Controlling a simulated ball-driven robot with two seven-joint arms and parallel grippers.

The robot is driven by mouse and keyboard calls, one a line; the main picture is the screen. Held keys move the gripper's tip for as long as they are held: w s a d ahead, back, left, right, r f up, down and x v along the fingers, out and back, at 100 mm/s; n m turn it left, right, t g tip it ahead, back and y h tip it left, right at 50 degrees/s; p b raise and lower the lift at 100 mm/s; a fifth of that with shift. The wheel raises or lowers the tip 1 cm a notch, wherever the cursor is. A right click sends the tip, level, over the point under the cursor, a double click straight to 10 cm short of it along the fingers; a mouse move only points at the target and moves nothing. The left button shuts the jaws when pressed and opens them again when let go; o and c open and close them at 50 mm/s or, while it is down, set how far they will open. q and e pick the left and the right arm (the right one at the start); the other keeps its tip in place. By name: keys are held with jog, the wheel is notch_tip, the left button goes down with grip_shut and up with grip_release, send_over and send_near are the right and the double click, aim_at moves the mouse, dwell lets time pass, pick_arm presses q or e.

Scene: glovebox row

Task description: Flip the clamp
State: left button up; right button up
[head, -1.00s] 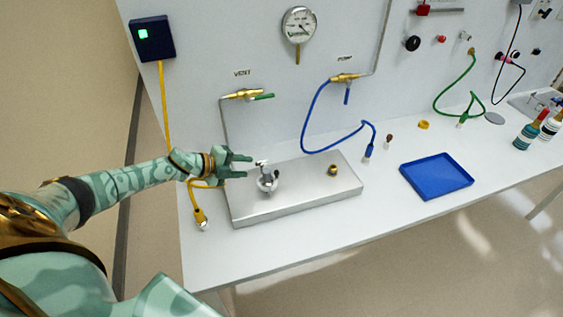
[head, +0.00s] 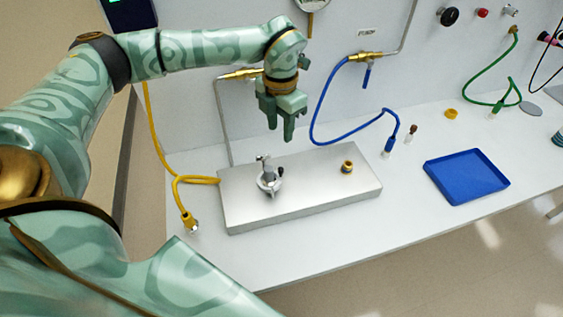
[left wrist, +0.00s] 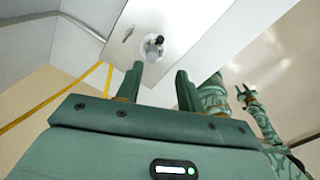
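The clamp (head: 269,179) is a small grey metal piece with a round white base and an upright dark-tipped part. It stands on the left half of a flat metal block (head: 315,195). In the left wrist view the clamp (left wrist: 153,47) lies just beyond my fingertips. My left gripper (head: 280,130) points down above and behind the clamp, apart from it. In the left wrist view the left fingers (left wrist: 160,78) are spread with nothing between them. My right gripper (left wrist: 245,92) shows small at the right of that view, its fingers seemingly apart; it is outside the head view.
A brass fitting (head: 347,167) stands on the block's right half. A yellow cable (head: 176,190) lies left of the block. A blue hose (head: 340,138) hangs behind it. A blue tray (head: 467,177) sits at the right. The bench front is clear.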

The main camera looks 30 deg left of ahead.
aim_at(281, 169)
pick_arm(q)
notch_tip(281, 169, down, 14)
jog(key=shift+f+b, duration=0.25)
jog(key=shift+b, duration=0.4)
grip_shut()
